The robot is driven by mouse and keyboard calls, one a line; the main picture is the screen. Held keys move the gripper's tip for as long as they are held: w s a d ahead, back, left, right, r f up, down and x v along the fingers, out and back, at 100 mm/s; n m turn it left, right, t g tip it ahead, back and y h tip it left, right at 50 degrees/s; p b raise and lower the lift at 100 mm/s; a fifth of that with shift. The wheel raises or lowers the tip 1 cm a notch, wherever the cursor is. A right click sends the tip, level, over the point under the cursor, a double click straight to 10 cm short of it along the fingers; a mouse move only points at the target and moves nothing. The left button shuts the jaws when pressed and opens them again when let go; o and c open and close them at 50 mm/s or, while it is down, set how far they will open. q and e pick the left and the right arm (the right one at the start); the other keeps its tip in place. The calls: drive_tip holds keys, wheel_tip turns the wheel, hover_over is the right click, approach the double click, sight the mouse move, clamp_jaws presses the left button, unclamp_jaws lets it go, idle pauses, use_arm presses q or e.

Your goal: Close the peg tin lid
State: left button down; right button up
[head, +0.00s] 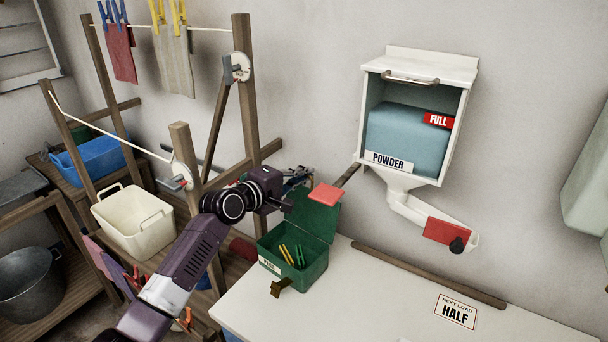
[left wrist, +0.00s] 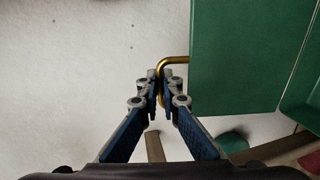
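The green peg tin (head: 295,262) stands on the white worktop with several yellow and green pegs (head: 291,254) inside. Its green lid (head: 312,217) is raised, standing open at the back of the tin. In the left wrist view the flat green panel (left wrist: 240,60) with a bent brass handle (left wrist: 176,60) appears to be this lid. My left gripper (left wrist: 157,85) has its fingers close together around the brass handle. In the head view the left gripper (head: 298,178) is at the lid's upper left edge, its fingertips partly hidden. My right gripper is out of view.
A red paddle (head: 325,194) on a wooden rod is close to the lid. The powder dispenser (head: 428,75) hangs on the wall at right. A wooden drying rack (head: 248,90) stands at left.

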use_arm(q)
drive_tip(key=shift+s+a+f+b, duration=0.1)
drive_tip(key=shift+f+b, duration=0.1)
drive_tip(key=shift+b, duration=0.15)
drive_tip(key=s+a+t+h+b, duration=0.2)
drive_tip(key=s+a+b, duration=0.3)
drive_tip(key=s+a, duration=0.1)
drive_tip(key=shift+s+f, duration=0.25)
drive_tip(key=shift+s, duration=0.1)
idle(0.4)
